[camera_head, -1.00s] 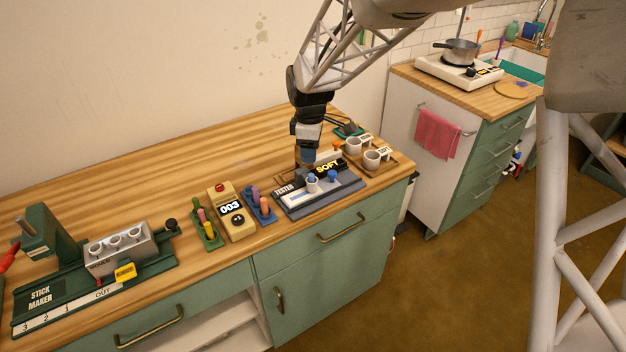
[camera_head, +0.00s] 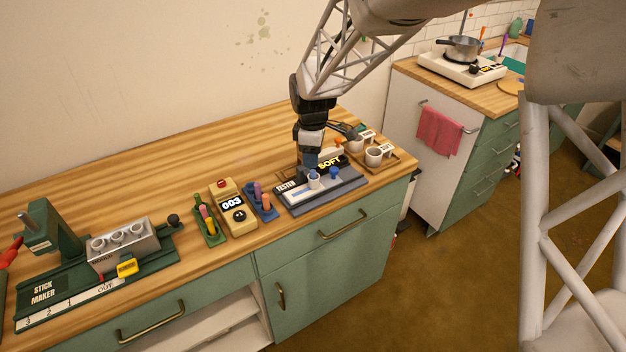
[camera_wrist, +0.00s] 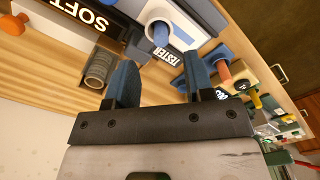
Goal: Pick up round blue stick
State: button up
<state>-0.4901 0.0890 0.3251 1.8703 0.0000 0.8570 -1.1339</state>
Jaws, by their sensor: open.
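A round blue stick (camera_wrist: 160,34) stands in a white cup on the grey tester (camera_head: 325,195). Its blue top also shows in the head view (camera_head: 314,173). My gripper (camera_wrist: 161,75) is open, with two blue fingers apart and nothing between them. In the wrist view the cup lies just beyond the gap between the fingertips. In the head view my gripper (camera_head: 309,166) is low over the back of the tester, close behind the cup. Whether the fingers touch anything is hard to tell. A blue knob (camera_head: 333,172) stands to the right of the cup.
A SOFT display (camera_head: 330,160) stands behind the tester. White cups (camera_head: 374,155) are on a wooden tray to the right. A blue rack with coloured sticks (camera_head: 262,203), a 003 counter (camera_head: 232,205) and a green rack (camera_head: 209,225) are left.

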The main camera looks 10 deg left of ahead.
aim_at(313, 171)
jog(key=shift+s+f, duration=0.1)
jog(key=shift+f, duration=2.4)
jog(key=shift+c, duration=0.4)
grip_shut()
notch_tip(313, 171, up, 10)
